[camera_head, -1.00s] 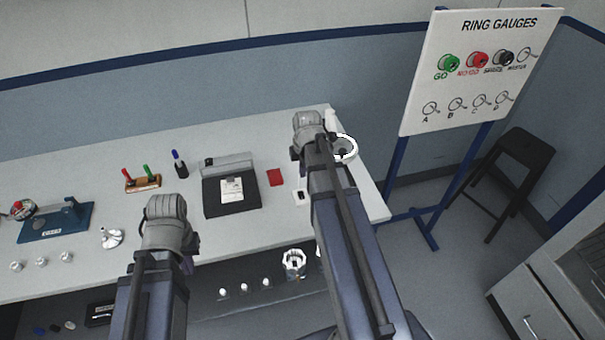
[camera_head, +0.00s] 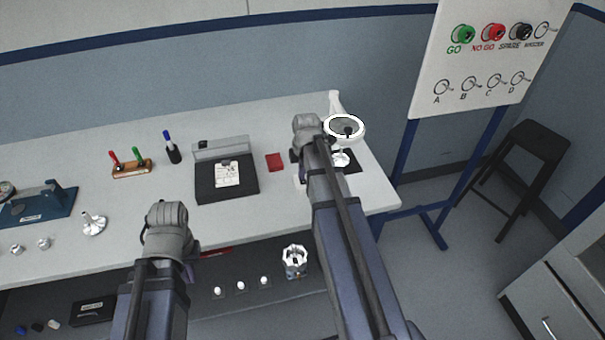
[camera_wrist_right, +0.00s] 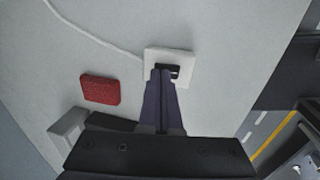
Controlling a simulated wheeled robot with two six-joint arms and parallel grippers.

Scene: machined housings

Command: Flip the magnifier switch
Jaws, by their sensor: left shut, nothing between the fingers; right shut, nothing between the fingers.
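The magnifier (camera_head: 357,137) has a white ring head on a stand at the bench's right end. In the right wrist view, a white switch plate (camera_wrist_right: 185,58) with a black rocker (camera_wrist_right: 173,70) lies on the bench, with a pale cord running from it. My right gripper (camera_wrist_right: 161,74) is shut and empty, its fingertips over the rocker's near side; I cannot tell whether they touch. In the head view my right arm mostly hides the switch. My left gripper (camera_head: 190,272) is shut and empty, low in front of the bench, its fingers mostly hidden by the wrist.
A red pad (camera_wrist_right: 100,89) lies beside the switch. A black case with a paper label (camera_head: 228,174), a marker rack (camera_head: 132,169) and a blue fixture (camera_head: 38,206) stand further left. A lower shelf holds a metal ring part (camera_head: 294,261).

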